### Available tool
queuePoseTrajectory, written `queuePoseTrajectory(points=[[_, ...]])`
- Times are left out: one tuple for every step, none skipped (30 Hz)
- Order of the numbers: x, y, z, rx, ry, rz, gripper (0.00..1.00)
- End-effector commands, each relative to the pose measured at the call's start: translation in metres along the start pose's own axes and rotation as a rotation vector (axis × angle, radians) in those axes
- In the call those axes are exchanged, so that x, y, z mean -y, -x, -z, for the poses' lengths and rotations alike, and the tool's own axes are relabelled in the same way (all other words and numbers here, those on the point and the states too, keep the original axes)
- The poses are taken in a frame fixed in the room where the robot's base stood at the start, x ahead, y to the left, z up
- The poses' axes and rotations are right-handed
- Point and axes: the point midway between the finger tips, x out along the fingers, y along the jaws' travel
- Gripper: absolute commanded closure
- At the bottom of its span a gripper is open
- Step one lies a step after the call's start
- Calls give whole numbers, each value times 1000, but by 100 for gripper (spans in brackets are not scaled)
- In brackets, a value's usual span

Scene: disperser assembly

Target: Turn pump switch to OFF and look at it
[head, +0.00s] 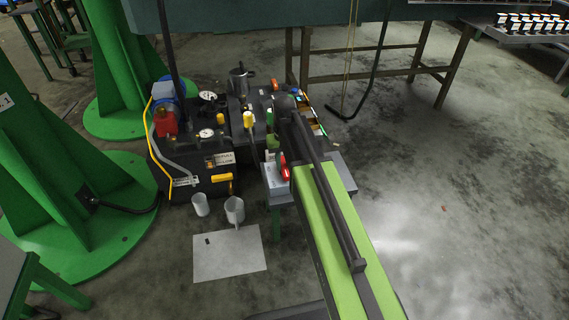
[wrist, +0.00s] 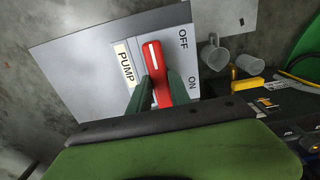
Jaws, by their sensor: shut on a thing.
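The pump switch is a red handle (wrist: 153,62) with a white mark near its upper end, on a grey panel (wrist: 95,60) in the wrist view. The panel has a PUMP label left of the handle, OFF at the upper right and ON at the lower right. The marked end lies toward the OFF side; I cannot tell the exact angle. My gripper (wrist: 157,88), with dark green fingers, is shut on the handle, one finger on each side. The handle's lower part is hidden. In the head view the red handle (head: 284,167) shows small beside my arm.
A black pump unit (head: 190,150) with gauges and a yellow handle stands left of the panel. Two cups (head: 234,209) stand near a pale sheet (head: 230,254) on the floor. Green columns (head: 70,205) stand at the left. The floor at the right is clear.

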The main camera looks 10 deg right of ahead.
Motion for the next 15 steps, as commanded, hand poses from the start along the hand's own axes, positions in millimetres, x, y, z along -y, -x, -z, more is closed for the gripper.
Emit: queuePoseTrajectory(points=[[0,0,-2,5,6,1,100],[0,0,-2,5,8,1,100],[0,0,-2,6,9,1,100],[0,0,-2,6,10,1,100],[0,0,-2,6,10,1,100],[0,0,-2,6,10,1,100],[0,0,-2,6,10,1,100],[0,0,-2,6,10,1,100],[0,0,-2,6,10,1,100],[0,0,-2,6,10,1,100],[0,0,-2,6,9,1,100],[0,0,-2,6,9,1,100],[0,0,-2,6,9,0,74],[0,0,-2,6,9,0,70],[0,0,-2,5,9,0,65]])
